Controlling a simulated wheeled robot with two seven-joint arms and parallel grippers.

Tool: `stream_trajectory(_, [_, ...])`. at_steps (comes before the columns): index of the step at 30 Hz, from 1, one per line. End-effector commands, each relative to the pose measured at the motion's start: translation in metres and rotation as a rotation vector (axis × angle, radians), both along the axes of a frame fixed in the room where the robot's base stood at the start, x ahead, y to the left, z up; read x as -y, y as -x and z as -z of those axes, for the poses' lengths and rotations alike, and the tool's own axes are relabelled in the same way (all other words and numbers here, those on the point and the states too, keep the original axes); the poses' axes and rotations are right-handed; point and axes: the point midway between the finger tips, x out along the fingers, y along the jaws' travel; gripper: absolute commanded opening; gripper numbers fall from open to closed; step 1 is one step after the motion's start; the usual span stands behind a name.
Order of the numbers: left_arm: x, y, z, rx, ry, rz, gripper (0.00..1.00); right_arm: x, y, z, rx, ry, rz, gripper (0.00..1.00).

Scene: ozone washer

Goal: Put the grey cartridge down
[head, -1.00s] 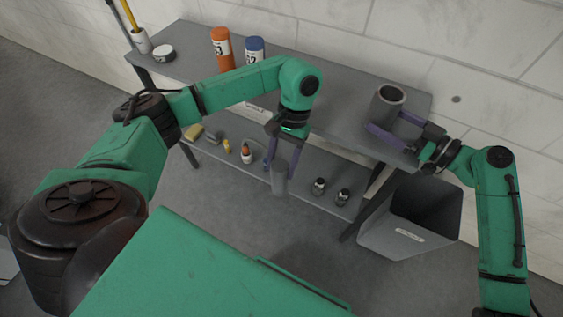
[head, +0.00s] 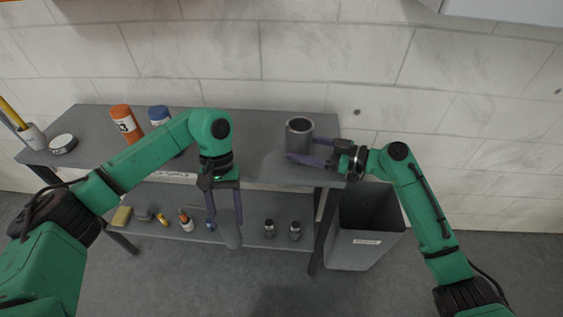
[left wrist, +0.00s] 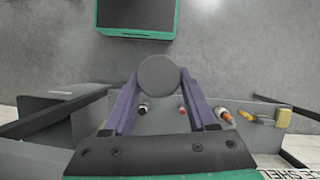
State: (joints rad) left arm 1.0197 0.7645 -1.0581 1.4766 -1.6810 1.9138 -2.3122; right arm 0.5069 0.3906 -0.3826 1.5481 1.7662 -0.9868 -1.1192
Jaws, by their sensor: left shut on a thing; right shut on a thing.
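The grey cartridge (head: 231,235) is a plain grey cylinder hanging upright in my left gripper (head: 225,212). It is in front of the bench, beside the lower shelf's front edge in the head view. In the left wrist view its round end (left wrist: 158,74) shows between the purple fingers of my left gripper (left wrist: 158,82), which are shut on it. My right gripper (head: 308,152) is shut on a dark grey open-topped cup (head: 299,134) at the right end of the bench top. The far side of the cup is hidden.
The bench top (head: 265,165) is bare in its middle. An orange bottle (head: 125,122), a blue-capped bottle (head: 159,115) and a round tin (head: 63,144) stand at its left. Small items line the lower shelf (head: 252,233). A grey bin (head: 362,240) stands right of the bench.

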Motion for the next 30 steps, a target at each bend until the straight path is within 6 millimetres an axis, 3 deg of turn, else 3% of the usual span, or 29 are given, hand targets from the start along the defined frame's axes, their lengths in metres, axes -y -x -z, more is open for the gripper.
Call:
stream_trajectory(6, [0.042, -0.035, -0.09, 0.01, 0.01, -0.567, 0.0, 0.0, 0.0, 0.001, -0.002, 0.002, 0.0, 0.49])
stream_trajectory(17, [0.107, -0.052, -0.275, 0.009, 0.018, -1.509, 0.0, 0.0, 0.0, 0.001, -0.002, 0.002, 0.0, 0.49])
stream_trajectory(21, [0.137, -0.08, -0.336, 0.004, 0.011, -1.875, 0.0, 0.0, 0.0, 0.001, -0.002, 0.002, -0.001, 0.49])
stream_trajectory(25, [0.155, -0.105, -0.364, 0.001, 0.007, -2.11, 0.0, 0.0, 0.0, 0.001, -0.002, 0.002, -0.001, 0.49])
stream_trajectory(30, [0.159, -0.148, -0.356, -0.004, 0.002, -2.262, 0.0, 0.0, 0.0, 0.001, -0.002, 0.002, -0.001, 0.49])
